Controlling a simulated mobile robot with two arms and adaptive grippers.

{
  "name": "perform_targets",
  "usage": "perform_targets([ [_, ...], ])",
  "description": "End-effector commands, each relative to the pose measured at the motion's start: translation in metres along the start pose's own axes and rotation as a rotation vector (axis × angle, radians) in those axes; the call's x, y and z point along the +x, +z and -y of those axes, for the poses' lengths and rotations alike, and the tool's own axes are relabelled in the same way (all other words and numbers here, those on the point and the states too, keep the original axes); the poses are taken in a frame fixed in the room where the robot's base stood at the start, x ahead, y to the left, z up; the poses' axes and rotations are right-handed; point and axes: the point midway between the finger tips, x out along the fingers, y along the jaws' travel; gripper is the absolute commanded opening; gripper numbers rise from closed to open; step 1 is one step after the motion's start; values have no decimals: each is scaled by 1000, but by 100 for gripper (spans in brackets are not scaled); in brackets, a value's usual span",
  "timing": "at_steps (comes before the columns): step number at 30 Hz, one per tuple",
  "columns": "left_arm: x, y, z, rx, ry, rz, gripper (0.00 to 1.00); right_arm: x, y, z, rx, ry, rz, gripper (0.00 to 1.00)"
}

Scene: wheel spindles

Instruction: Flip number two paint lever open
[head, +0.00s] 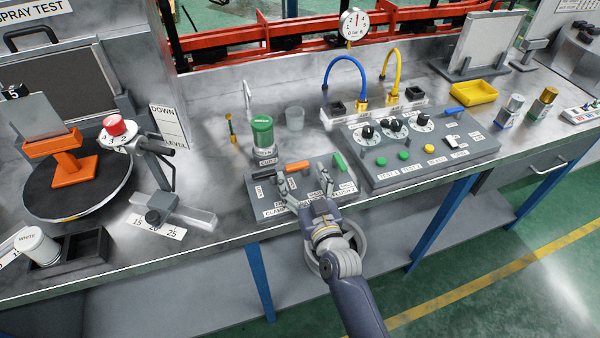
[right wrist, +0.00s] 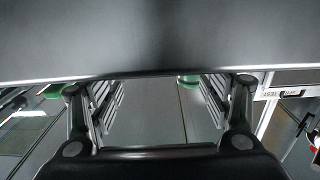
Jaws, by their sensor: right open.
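My right gripper (head: 305,187) is open above a grey lever panel (head: 262,206) near the bench's front edge. The panel carries an orange-handled lever (head: 297,166) and a green-handled lever (head: 339,162), both beyond my fingers. Its labels are partly covered by my gripper, and I cannot read which lever is number two paint. In the right wrist view my open fingers (right wrist: 160,105) have nothing held between them. A green piece (right wrist: 188,80) shows beyond them, and a grey surface fills the top. My left gripper is not in view.
A green-topped cup (head: 262,134) stands behind the panel. A larger control box (head: 410,170) with knobs and buttons is to the right. A red-topped button (head: 116,126) and a black turntable (head: 75,200) with an orange stand are left.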

Motion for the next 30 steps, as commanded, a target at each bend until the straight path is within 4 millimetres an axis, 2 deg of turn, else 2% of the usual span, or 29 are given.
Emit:
perform_targets([
  [6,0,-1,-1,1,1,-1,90,-34,1,0,-2,0,1,72],
  [12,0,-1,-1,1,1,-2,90,-53,0,-1,0,1,0,72],
  [30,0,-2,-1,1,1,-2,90,-57,0,-1,-1,1,-1,72],
])
